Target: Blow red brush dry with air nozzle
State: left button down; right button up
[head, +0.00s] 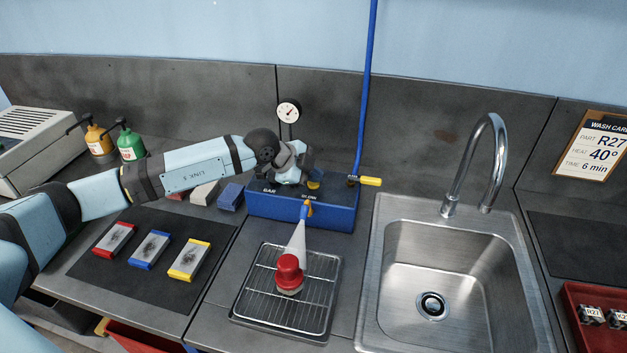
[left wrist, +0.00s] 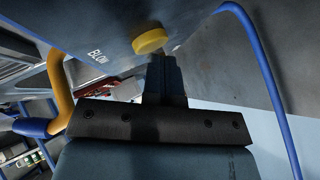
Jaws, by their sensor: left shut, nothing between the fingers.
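The red brush (head: 290,272) stands on the wire rack of a metal drip tray (head: 243,312), its bristle end down. The air nozzle (head: 306,210), with a blue and yellow body, points down at it from the front of the blue box (head: 338,214). A pale white cone of air runs from the nozzle to the brush. My left gripper (head: 311,175) is at the yellow BLOW button (head: 314,185) on top of the box. In the left wrist view its shut, empty fingers (left wrist: 161,58) are against or very near the button (left wrist: 150,40). My right gripper is not in view.
A gauge (head: 289,112) rises behind the box. A yellow-handled valve (head: 370,181) sits at the blue air pipe (head: 365,95). A sink (head: 400,300) with a tall faucet (head: 490,130) is at right. A dark mat (head: 150,290) at left bears three coloured-edged plates.

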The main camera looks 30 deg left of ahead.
aim_at(313, 184)
pick_arm(q)
jog(key=shift+r+p, duration=0.8)
jog(key=shift+r, duration=0.2)
notch_tip(313, 184, up, 5)
jog(key=p, duration=0.4)
dwell(0.7)
